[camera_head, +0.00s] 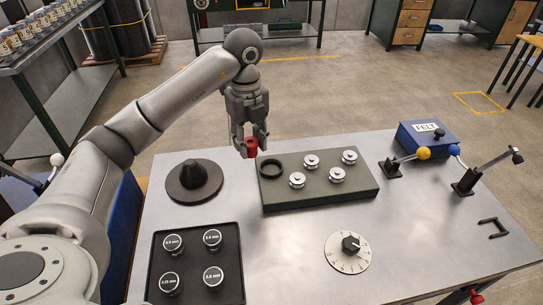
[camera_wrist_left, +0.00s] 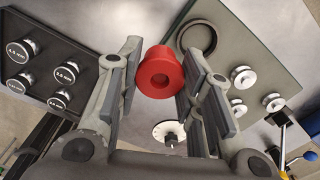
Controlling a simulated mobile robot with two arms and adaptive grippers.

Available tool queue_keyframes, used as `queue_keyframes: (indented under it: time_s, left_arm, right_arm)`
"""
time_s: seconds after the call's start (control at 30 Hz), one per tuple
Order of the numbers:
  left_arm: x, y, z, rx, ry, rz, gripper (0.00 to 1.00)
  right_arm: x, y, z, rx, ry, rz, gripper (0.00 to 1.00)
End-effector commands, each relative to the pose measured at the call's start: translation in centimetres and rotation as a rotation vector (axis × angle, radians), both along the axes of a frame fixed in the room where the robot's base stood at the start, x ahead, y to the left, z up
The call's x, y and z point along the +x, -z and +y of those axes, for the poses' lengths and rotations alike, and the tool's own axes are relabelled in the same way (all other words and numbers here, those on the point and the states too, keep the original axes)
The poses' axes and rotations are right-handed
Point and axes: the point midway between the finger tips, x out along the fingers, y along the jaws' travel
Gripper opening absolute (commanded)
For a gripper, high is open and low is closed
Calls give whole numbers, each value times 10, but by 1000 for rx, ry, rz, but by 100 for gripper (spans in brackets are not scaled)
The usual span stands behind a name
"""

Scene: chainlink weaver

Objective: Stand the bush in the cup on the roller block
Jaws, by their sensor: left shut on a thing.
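My left gripper (camera_head: 250,139) is shut on the red bush (camera_head: 251,146), a short ring-shaped piece with a hole. The left wrist view shows the bush (camera_wrist_left: 159,72) between the two finger pads, its hole facing the camera. The roller block (camera_head: 325,197) is a dark grey-green slab on the table, with several white rollers (camera_head: 337,174) on top. The cup (camera_head: 271,167) is a dark round ring at the block's left end, empty; it also shows in the wrist view (camera_wrist_left: 196,37). The bush is above and just left of the cup, apart from it. My right gripper is not in view.
A dark cone on a round base (camera_head: 194,181) stands left of the block. A black tray (camera_head: 196,286) holds several labelled weights at front left. A dial (camera_head: 348,251) sits in front.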

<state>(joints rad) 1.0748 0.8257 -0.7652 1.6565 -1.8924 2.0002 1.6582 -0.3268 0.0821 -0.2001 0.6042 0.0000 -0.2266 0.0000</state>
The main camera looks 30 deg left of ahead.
Motion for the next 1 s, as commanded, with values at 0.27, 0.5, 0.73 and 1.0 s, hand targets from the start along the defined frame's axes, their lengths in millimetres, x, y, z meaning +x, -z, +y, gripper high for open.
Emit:
queue_keyframes:
  time_s: [0.27, 0.5, 0.73, 1.0]
  left_arm:
    - [38, 44, -22, -1, 1, 4, 11]
    - [51, 62, -28, 2, 0, 3, 11]
    - [52, 90, -28, 0, 1, 2, 11]
    - [52, 94, -28, 1, 1, 0, 11]
  right_arm:
    - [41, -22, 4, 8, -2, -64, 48]
    - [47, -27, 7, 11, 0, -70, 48]
    - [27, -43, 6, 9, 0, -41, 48]
    - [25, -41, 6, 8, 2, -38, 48]
